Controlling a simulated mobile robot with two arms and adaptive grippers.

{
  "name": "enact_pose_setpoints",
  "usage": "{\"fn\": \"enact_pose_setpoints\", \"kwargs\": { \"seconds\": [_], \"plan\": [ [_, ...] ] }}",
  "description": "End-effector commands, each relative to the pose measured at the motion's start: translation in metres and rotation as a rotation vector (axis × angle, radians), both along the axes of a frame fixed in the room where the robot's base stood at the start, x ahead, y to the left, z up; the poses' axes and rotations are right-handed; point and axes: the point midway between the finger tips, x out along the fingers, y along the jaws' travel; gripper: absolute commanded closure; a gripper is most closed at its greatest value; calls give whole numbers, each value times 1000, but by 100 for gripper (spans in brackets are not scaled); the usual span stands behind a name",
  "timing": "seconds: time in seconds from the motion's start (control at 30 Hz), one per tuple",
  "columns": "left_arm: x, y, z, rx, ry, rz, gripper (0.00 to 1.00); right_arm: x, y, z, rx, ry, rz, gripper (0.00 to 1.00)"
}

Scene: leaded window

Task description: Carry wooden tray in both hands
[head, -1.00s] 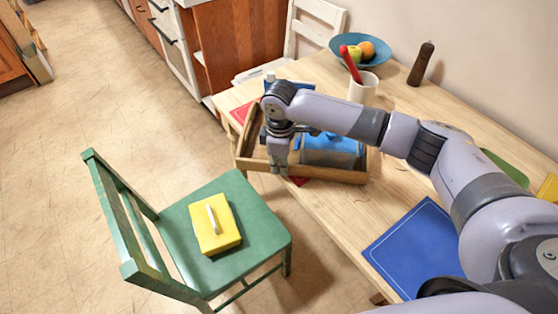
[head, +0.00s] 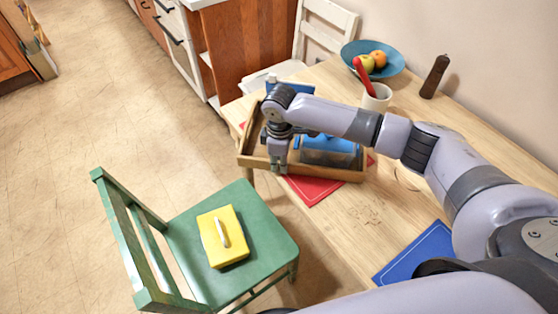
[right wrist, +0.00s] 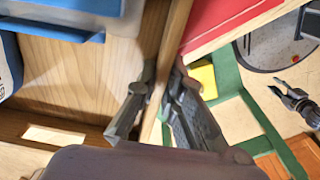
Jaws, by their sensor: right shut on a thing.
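The wooden tray (head: 343,175) is at the table's far left end, above a red mat, and looks raised off the table. It carries a blue-lidded clear container (head: 330,150) and a blue carton (head: 290,86). My right gripper (head: 278,168) is shut on the tray's near wall. In the right wrist view, the fingers (right wrist: 160,115) pinch the tray wall (right wrist: 172,45) from both sides. My left gripper is outside the head view; a small grey gripper-like part (right wrist: 294,101) at the right of the wrist view is probably it, its jaws unclear.
A white cup (head: 376,98), fruit bowl (head: 395,64) and dark mill (head: 434,76) stand behind the tray. Red (head: 315,191) and blue (head: 420,255) mats lie on the table.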

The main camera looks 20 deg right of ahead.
Motion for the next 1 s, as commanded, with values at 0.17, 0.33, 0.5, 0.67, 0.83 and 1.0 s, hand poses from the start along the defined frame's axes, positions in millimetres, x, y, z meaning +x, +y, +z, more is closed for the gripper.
{"fn": "enact_pose_setpoints", "kwargs": {
  "seconds": [0.17, 0.33, 0.5, 0.67, 0.83, 1.0],
  "plan": [
    [-1, 0, 0, 0, 1, 0, 71, 1, 0, 1, 0, -4, 2, 89],
    [-1, 0, 0, 0, 2, 0, 71, 1, 0, 1, 0, -2, 1, 78],
    [-1, 0, 0, 0, 2, 0, 71, 0, 0, 0, 0, -1, 1, 68],
    [-2, 0, 0, 0, 3, 0, 71, 0, 0, 0, 0, 0, 0, 68],
    [-5, 1, 0, 1, 7, 1, 71, 0, 0, 3, 0, -1, 0, 68],
    [-3, 1, 0, 1, 5, 0, 71, 1, 0, 26, 1, -4, 2, 68]
  ]
}}
